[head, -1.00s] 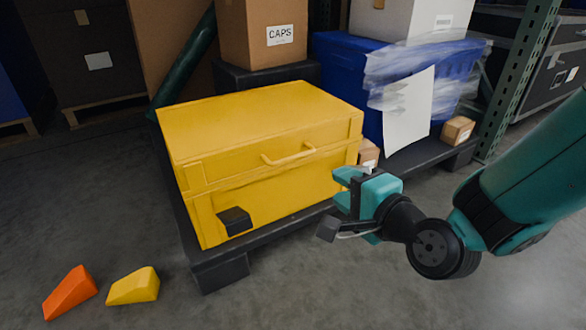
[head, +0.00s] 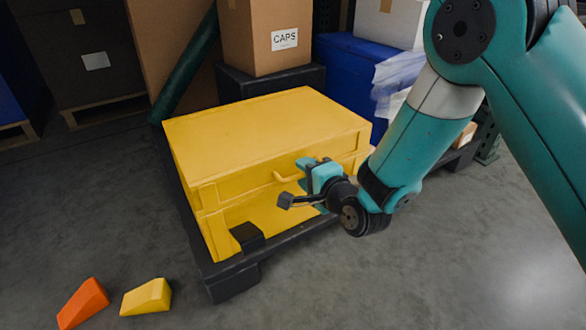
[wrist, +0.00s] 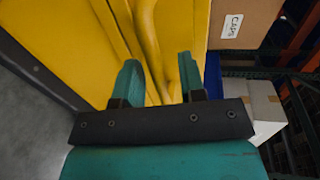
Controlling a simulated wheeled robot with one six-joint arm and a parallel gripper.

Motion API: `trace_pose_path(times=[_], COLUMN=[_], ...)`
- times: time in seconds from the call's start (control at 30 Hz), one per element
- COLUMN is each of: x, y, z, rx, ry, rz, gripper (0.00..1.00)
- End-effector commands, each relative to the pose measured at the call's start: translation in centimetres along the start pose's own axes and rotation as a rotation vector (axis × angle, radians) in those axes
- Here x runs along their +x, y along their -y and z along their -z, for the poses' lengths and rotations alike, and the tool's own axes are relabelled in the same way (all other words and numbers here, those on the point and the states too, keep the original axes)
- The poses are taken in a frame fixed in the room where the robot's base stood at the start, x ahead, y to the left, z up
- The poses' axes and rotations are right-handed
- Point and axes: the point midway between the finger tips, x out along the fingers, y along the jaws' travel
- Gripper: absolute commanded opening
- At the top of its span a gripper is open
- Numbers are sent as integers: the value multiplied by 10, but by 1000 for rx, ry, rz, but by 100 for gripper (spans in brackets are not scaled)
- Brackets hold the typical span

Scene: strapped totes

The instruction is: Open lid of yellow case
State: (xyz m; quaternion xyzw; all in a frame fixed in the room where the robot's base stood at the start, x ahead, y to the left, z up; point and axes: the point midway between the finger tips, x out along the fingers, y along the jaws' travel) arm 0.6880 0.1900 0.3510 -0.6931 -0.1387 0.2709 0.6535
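The yellow case (head: 250,130) sits on a black pallet in the head view, its lid closed down on its body. A yellow handle (head: 287,177) is on the front of the lid. My gripper (head: 306,172) is at the right end of this handle. A black latch block (head: 247,237) is on the lower front left of the case.
The black pallet (head: 232,282) juts out under the case. A carton marked CAPS (head: 262,35) and a blue tote (head: 343,75) stand behind. Orange (head: 84,303) and yellow (head: 147,296) wedges lie on the floor at front left.

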Motion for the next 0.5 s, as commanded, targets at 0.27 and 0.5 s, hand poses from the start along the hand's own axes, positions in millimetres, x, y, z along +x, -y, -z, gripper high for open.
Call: trace_pose_path(times=[0.27, 0.5], x=[0, 1], y=[0, 0], z=[-1, -2], rx=[-1, -2], ry=[1, 3], rz=[-1, -1], gripper=[30, 0])
